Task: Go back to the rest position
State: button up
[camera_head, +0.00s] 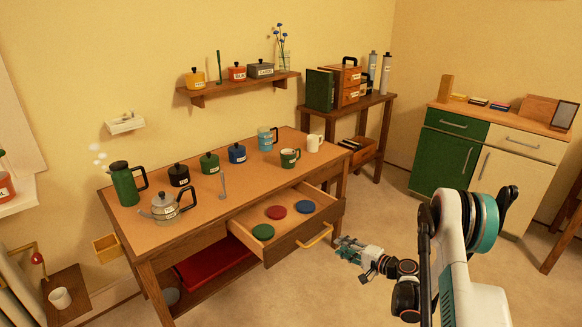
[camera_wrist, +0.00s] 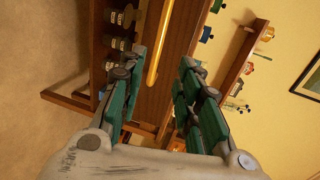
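My gripper (camera_head: 345,243) is at the front of the desk, just right of the open drawer (camera_head: 322,229). In the wrist view my gripper (camera_wrist: 158,70) has its two teal fingers spread apart with nothing held between them. The drawer's yellow handle (camera_head: 315,236) shows beyond the fingers in the wrist view (camera_wrist: 158,45). A small gap appears between the fingers and the handle in the head view. My arm is reaching forward and low from the right side of the head view.
The desk (camera_head: 205,205) holds a green pot (camera_head: 124,183), a kettle (camera_head: 166,206), canisters and mugs. Green, red (camera_head: 276,212) and blue discs lie in the drawer. A green-and-cream cabinet (camera_head: 490,150) stands at the right. Open carpet (camera_head: 375,215) lies between desk and cabinet.

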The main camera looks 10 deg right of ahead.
jog(key=a+r+n+g+h, duration=0.1)
jog(key=a+r, duration=0.2)
jog(key=r, duration=0.5)
jog(key=a+r+n+g+h, duration=0.1)
jog(key=a+r+n+g, duration=0.15)
jog(key=r, duration=0.55)
jog(key=s+a+r+n+h, duration=0.2)
jog(key=s+a+r, duration=0.3)
jog(key=s+r, duration=0.55)
jog(key=s+a+r+n+g+h, duration=0.1)
jog(key=s+r, duration=0.2)
jog(key=s, duration=0.4)
jog(key=s+a+r+n+g+h, duration=0.1)
jog(key=s+r+n, duration=0.15)
jog(key=s, duration=0.45)
jog(key=s+d+n+h, duration=0.1)
jog(key=s+d+h, duration=0.1)
jog(key=s, duration=1.3)
jog(key=shift+s+d+n+h, duration=0.3)
jog(key=shift+n+h, duration=0.1)
jog(key=shift+h, duration=0.2)
